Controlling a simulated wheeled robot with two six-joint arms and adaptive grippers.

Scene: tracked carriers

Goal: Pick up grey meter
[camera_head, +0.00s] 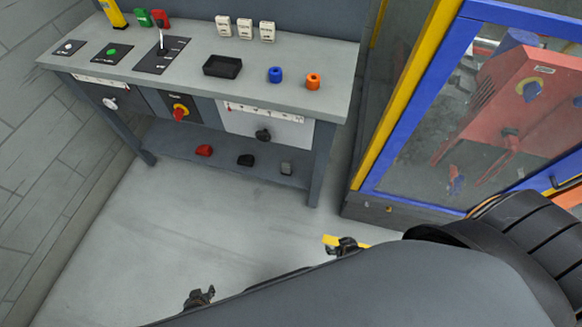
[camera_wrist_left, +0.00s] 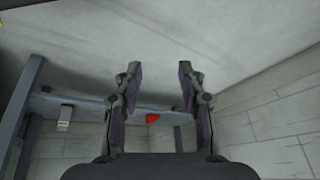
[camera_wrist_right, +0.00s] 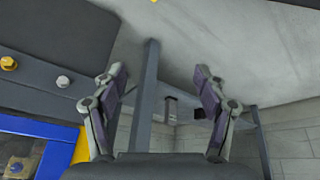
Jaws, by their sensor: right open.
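A small grey block-like thing, which looks like the grey meter (camera_head: 287,168), stands on the workbench's lower shelf near its right end. In the left wrist view the grey meter (camera_wrist_left: 65,117) shows left of the fingers, with a pale face. My left gripper (camera_head: 200,297) is over the floor in front of the bench; in its own view (camera_wrist_left: 159,68) it is open and empty. My right gripper (camera_head: 343,246) is nearer the shelf's right end, apart from it; in its own view (camera_wrist_right: 160,75) it is open and empty.
A red thing (camera_head: 204,150) and a black thing (camera_head: 245,160) share the lower shelf (camera_head: 180,150). The bench top (camera_head: 190,85) holds a black tray (camera_head: 222,66), blue and orange rings and switches. A blue-and-yellow framed cabinet (camera_head: 380,150) stands right. The floor before the bench is clear.

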